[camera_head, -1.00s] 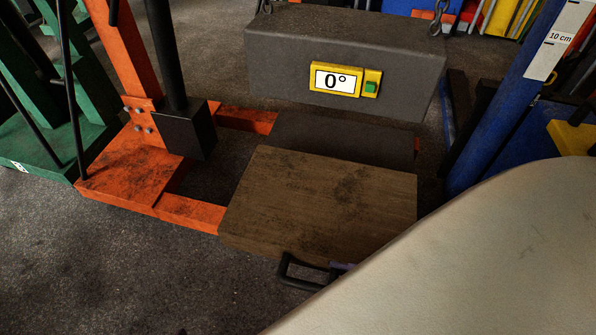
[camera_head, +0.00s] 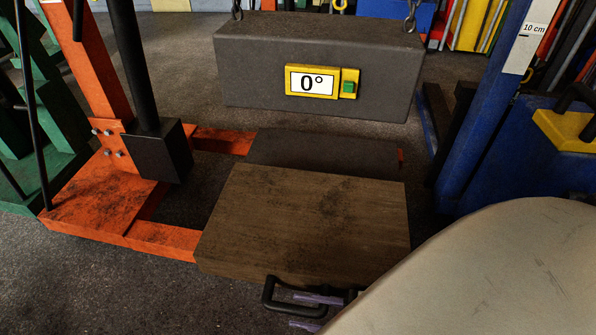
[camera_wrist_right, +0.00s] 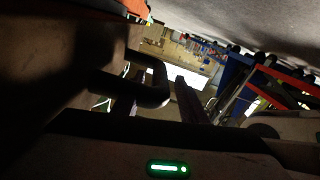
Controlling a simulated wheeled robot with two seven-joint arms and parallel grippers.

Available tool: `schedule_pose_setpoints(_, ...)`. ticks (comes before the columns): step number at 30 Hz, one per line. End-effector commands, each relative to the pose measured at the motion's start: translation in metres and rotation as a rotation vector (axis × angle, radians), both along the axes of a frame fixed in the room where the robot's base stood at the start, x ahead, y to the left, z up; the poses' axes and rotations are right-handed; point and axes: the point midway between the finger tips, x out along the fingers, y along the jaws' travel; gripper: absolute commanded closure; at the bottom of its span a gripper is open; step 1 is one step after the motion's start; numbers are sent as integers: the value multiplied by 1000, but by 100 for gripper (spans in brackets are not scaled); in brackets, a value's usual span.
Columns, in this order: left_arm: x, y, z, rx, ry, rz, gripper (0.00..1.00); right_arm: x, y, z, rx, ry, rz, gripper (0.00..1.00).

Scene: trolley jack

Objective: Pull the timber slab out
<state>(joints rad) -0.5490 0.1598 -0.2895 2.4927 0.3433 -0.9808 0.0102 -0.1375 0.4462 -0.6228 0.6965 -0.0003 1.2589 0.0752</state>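The timber slab (camera_head: 305,220) is a thick brown board with dark stains, lying at the lower middle of the head view. Its black handle (camera_head: 268,294) sticks out from the near face, and also shows in the right wrist view (camera_wrist_right: 153,92). My right gripper (camera_head: 311,311) is at this handle, its purple fingers apart. One finger shows inside the handle loop and the other on the near side of the bar. A gap seems to remain, so it looks open around the bar. My pale arm hides the handle's right end. My left gripper is not in view.
A dark grey block (camera_head: 318,50) with a 0° display (camera_head: 311,82) hangs on chains above and behind the slab. A dark plate (camera_head: 325,152) lies behind it. An orange frame (camera_head: 105,195) stands left, a blue post (camera_head: 485,110) right. The floor at lower left is clear.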

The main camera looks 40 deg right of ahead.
Motion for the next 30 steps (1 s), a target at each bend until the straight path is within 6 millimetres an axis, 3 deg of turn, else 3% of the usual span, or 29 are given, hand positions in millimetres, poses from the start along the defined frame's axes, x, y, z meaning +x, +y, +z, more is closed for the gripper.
schedule_pose_setpoints(6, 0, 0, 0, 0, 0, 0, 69, 13, 11, 0, 0, 0, -1, 61)
schedule_pose_setpoints(14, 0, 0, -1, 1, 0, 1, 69, 14, 12, 0, -1, 1, 0, 61)
schedule_pose_setpoints(21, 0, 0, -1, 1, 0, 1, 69, 14, 11, 0, -1, 1, 0, 98)
schedule_pose_setpoints(30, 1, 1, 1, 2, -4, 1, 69, 13, 13, 0, 2, 1, -15, 100)
